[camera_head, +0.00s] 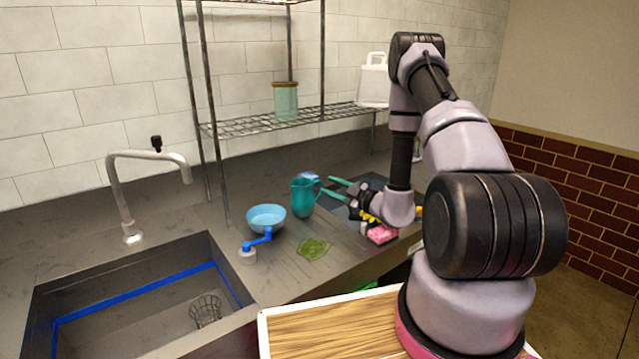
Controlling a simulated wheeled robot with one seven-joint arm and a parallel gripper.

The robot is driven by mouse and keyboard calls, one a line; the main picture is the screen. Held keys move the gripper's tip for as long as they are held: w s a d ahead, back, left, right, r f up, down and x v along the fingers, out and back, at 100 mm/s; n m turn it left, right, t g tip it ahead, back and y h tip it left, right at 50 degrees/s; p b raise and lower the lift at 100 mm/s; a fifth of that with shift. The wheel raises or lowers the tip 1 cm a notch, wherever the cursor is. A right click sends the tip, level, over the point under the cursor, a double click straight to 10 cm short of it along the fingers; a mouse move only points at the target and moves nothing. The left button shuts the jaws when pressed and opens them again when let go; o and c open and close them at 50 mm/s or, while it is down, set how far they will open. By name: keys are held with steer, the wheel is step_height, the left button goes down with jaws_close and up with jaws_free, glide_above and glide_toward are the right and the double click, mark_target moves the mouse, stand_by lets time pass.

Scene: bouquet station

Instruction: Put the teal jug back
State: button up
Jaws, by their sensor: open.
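The teal jug (302,198) stands upright on the grey counter, just right of a blue bowl. My gripper (332,186) is to the right of the jug, with its teal fingers spread and pointing left toward it. The fingers are at about the height of the jug's upper half. The jug's handle seems to be on its right side, near the fingers; I cannot tell whether they touch it. Nothing shows between the fingers.
A blue bowl (266,217) and a green leafy item (313,248) lie near the jug. A pink block (381,234) is under my wrist. A wire shelf (262,124) above holds a pale green canister (285,101) and a white jug (374,82). The sink (140,300) is at left.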

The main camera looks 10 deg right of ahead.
steer(key=s+a+r+n+g+y, duration=0.1)
steer(key=s+a+r+n+g, duration=0.4)
steer(key=r+n, duration=0.4)
steer(key=s+a+r+n+g+y, duration=0.1)
steer(key=s+a+r+n+g, duration=0.1)
steer(key=s+r+n+g, duration=0.75)
steer(key=s+a+r+n+y, duration=0.1)
steer(key=s+a+r+n, duration=0.35)
steer(key=n, duration=0.75)
steer(key=s+d+r+n+t+h, duration=0.6)
steer(key=s+d+r+n+h, duration=0.5)
steer(key=n, duration=1.2)
steer(key=shift+s+r+t, duration=0.35)
steer(key=shift+s+r, duration=0.1)
steer(key=shift+r, duration=0.1)
